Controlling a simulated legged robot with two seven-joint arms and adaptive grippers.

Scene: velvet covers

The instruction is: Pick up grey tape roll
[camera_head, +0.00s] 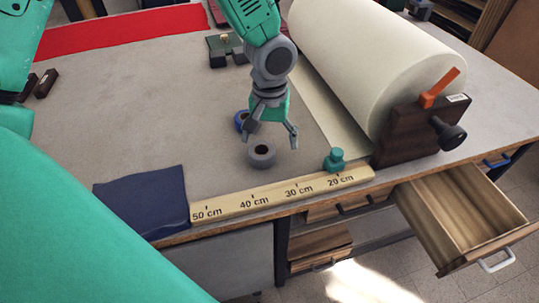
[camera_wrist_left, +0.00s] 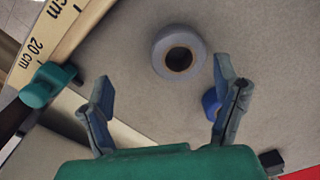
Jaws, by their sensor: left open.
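The grey tape roll (camera_head: 262,155) lies flat on the table, near the wooden ruler strip. In the left wrist view the grey tape roll (camera_wrist_left: 180,54) is ahead of the fingertips and roughly between their lines, with bare table around it. A blue tape roll (camera_head: 241,120) lies just behind it, partly hidden by my gripper; it also shows beside one finger in the left wrist view (camera_wrist_left: 211,104). My left gripper (camera_head: 271,138) is open and empty above the table, close to the grey roll. Its fingers (camera_wrist_left: 165,95) are spread apart. My right gripper is not in view.
A large cream paper roll (camera_head: 365,65) in a dark wooden holder stands at the right. Dark blue cloth (camera_head: 142,203) lies front left. An open drawer (camera_head: 465,215) juts out front right.

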